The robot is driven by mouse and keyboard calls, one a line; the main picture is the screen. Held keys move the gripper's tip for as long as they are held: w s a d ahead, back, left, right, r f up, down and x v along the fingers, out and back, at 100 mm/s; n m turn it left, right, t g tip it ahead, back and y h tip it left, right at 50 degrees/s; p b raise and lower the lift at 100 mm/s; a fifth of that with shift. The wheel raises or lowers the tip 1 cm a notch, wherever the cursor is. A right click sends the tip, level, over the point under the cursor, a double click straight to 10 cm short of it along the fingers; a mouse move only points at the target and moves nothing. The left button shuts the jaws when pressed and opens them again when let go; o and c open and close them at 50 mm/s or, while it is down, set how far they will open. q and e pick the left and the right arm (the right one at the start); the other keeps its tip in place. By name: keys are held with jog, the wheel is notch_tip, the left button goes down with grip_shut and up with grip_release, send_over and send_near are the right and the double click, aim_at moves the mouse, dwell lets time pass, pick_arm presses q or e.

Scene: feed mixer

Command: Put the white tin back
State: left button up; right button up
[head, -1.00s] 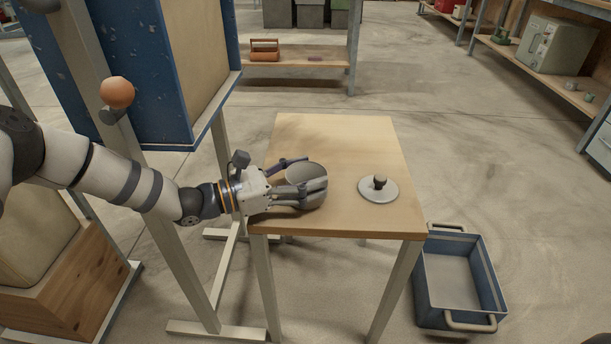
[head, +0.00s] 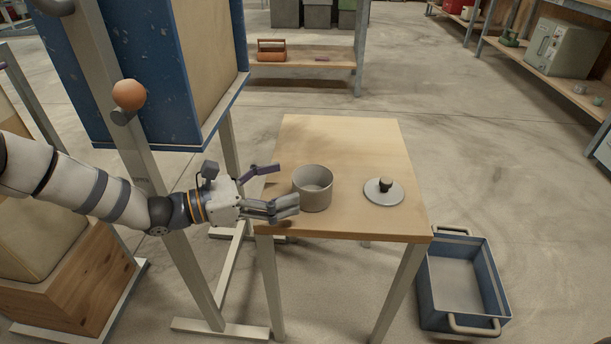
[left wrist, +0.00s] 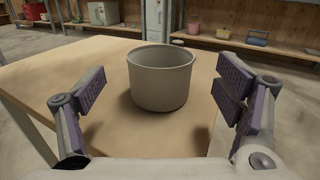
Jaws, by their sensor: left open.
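The white tin (head: 313,189), greyish and round with an open top, stands upright on the small wooden table (head: 345,142). It also shows in the left wrist view (left wrist: 161,82), ahead of and between my fingers. My right gripper is in neither view.
A blue crate (head: 465,286) with handles stands on the floor right of the table. A blue machine (head: 150,70) on metal legs, with an orange ball knob (head: 129,95), stands at the left. A shelf with a toolbox (head: 272,50) is at the back. The table's far half is clear.

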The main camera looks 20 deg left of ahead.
pick_arm(q)
jog(key=v, duration=0.5)
jog(key=shift+s+a, duration=0.2)
jog(key=shift+s, duration=0.05)
